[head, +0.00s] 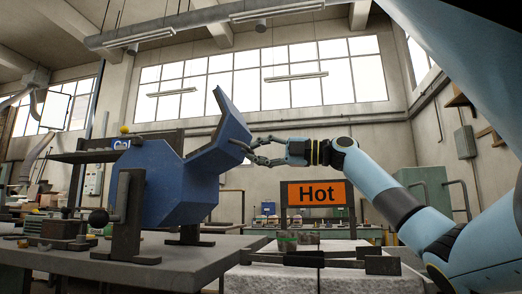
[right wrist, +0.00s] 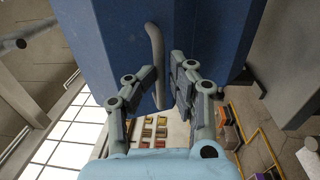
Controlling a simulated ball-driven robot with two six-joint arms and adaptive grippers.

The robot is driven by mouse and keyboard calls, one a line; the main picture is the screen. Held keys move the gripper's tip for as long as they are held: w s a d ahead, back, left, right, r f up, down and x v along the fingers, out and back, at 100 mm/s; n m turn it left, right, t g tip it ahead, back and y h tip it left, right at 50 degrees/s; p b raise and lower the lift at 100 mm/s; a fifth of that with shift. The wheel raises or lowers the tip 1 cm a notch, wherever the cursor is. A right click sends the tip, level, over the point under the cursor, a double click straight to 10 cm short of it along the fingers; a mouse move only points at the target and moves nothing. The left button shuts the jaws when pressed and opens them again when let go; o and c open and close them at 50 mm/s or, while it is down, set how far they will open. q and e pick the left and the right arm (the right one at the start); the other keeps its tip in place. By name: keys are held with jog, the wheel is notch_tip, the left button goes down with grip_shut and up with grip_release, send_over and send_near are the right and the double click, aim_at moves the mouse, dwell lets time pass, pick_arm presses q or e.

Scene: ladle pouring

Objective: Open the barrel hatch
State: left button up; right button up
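The blue faceted barrel (head: 155,185) rests in a dark stand on the grey table. Its hatch (head: 228,130) is swung up and stands tilted at the barrel's upper right. The hatch's curved grey handle (head: 243,147) also shows in the right wrist view (right wrist: 156,50). My right gripper (head: 251,151) is at the handle; in the wrist view its fingers (right wrist: 166,78) are apart, with the handle's lower end between them, nearer the left finger. Whether they touch it is unclear. My left gripper is not in view.
An orange "Hot" sign (head: 317,193) stands behind, right of the barrel. A pale stone block (head: 285,278) with dark metal bars and a small glass-like container (head: 287,242) is at the front right. A crank with a round knob (head: 98,218) stands left of the barrel.

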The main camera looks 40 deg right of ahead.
jog(key=shift+o, duration=1.4)
jog(key=shift+w+a+f, duration=0.2)
jog(key=shift+w+a, duration=0.15)
jog(key=shift+w, duration=0.05)
jog(key=shift+r, duration=0.1)
jog(key=v, duration=0.7)
jog(key=shift+s+d, duration=0.2)
jog(key=shift+d, duration=0.05)
